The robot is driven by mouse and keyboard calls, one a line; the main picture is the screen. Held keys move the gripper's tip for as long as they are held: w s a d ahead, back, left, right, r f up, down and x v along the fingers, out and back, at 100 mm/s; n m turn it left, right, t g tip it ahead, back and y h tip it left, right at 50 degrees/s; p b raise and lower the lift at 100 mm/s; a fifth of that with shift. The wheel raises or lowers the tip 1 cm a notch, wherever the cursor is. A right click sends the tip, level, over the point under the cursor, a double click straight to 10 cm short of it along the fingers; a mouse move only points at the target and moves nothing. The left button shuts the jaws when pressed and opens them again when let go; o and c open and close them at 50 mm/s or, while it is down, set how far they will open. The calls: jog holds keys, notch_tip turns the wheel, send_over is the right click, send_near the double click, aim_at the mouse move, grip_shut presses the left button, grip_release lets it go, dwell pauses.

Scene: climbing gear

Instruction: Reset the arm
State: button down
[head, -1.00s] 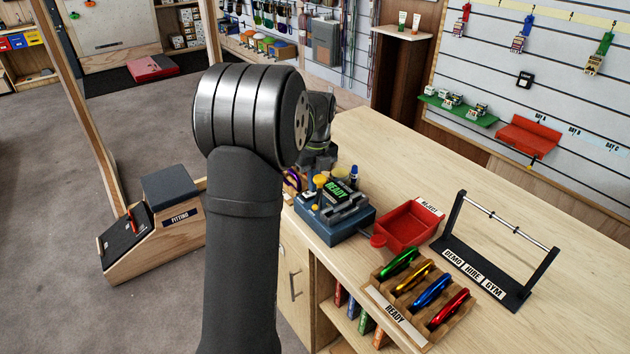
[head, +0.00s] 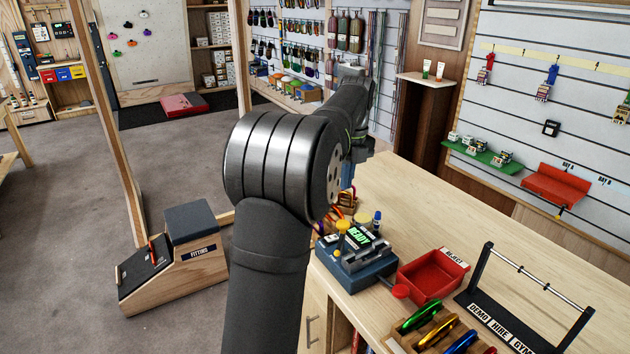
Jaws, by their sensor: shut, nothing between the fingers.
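My arm rises from the bottom of the head view, with a large dark ringed joint (head: 283,165) left of centre. Beyond it, a dark forearm (head: 345,108) slants up and to the right, and wrist parts (head: 360,148) show beside the joint above the bench. I cannot make out my gripper or its fingers; the big joint and the wrist parts cover that area.
On the wooden bench (head: 430,205) stand a blue-grey device (head: 355,268) with a READY screen, a red REJECT tray (head: 432,275), a rack of coloured carabiners (head: 440,335) and a black bar stand (head: 525,300). The bench's back is clear.

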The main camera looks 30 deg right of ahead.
aim_at(333, 235)
dwell(0.3)
jog(key=a+f, duration=0.1)
jog(key=f, duration=0.3)
jog(key=a+f, duration=0.1)
jog(key=f, duration=0.4)
jog(key=a+f, duration=0.1)
jog(key=f, duration=0.3)
jog(key=shift+a+f, duration=0.1)
jog(key=shift+f, duration=0.1)
jog(key=c, duration=2.1)
grip_release()
